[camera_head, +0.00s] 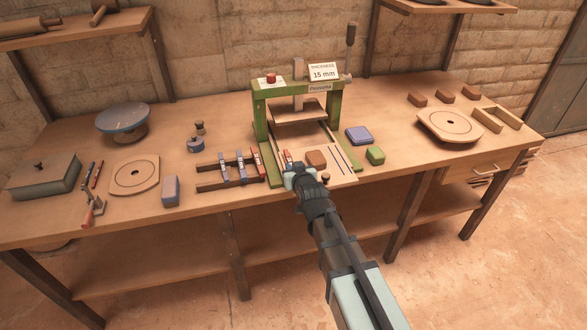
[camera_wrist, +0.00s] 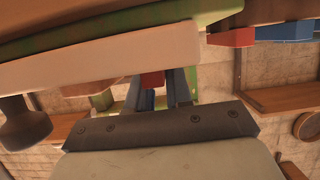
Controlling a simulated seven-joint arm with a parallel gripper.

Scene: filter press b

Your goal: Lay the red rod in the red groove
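My gripper (camera_head: 289,160) is at the left part of the pale press bed (camera_head: 345,178), by its front edge. Its fingers in the wrist view (camera_wrist: 164,90) are slightly apart, with a dark red piece, the red rod (camera_wrist: 152,78), between them. The bed's edge (camera_wrist: 110,62) covers part of the rod there. In the head view the gripper hides most of the rod, and I cannot tell whether it touches the bed. The red groove is not visible; it may be under the gripper. Another red rod (camera_head: 257,163) lies on the rack.
The wooden rack (camera_head: 205,188) also holds blue rods (camera_head: 225,171). The green press frame (camera_head: 261,125) stands around the bed. A dark knob (camera_wrist: 25,130) is near the gripper.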

